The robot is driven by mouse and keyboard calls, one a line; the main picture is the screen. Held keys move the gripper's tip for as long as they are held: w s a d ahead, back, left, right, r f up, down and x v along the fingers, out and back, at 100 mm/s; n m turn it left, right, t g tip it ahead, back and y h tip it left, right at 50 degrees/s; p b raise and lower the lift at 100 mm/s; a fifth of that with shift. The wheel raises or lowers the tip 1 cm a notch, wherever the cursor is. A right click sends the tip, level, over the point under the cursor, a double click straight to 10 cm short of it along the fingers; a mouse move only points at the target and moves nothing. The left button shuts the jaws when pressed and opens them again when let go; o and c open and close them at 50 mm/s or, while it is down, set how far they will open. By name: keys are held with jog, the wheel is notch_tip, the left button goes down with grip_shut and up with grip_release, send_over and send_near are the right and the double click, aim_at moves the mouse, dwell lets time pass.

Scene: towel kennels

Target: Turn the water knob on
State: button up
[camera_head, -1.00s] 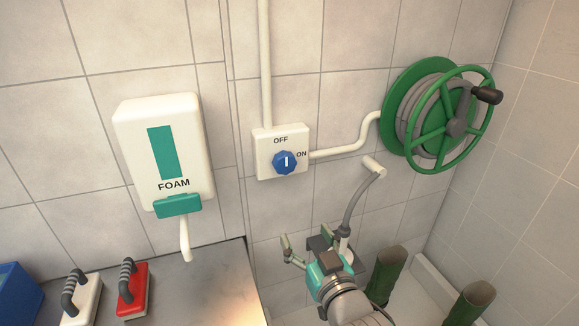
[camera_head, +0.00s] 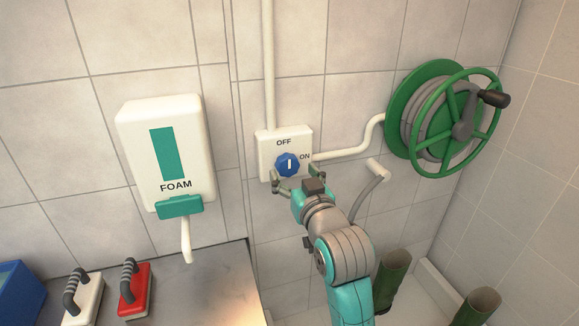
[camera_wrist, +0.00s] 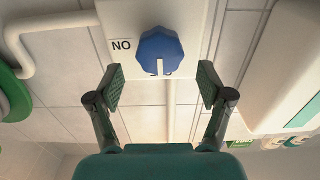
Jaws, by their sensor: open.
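The blue water knob (camera_head: 288,164) sits on a white wall box with OFF printed above it and ON to its right. Its white pointer mark stands upright, toward OFF. In the wrist view the knob (camera_wrist: 160,52) lies ahead of and between the two fingers, with the box upside down. My gripper (camera_head: 297,180) is open just below the knob in the head view, one finger on each side of the box's lower part. In the wrist view my gripper (camera_wrist: 160,88) shows a gap on both sides of the knob, and no contact is visible.
A white pipe (camera_head: 348,149) runs from the box to the green hose reel (camera_head: 442,118) at right. A foam dispenser (camera_head: 168,155) hangs at left. Red and white brushes stand on the metal counter (camera_head: 205,290). Green boots stand low at right.

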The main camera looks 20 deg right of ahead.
aim_at(289, 166)
jog(key=shift+w, duration=1.75)
jog(key=c, duration=1.1)
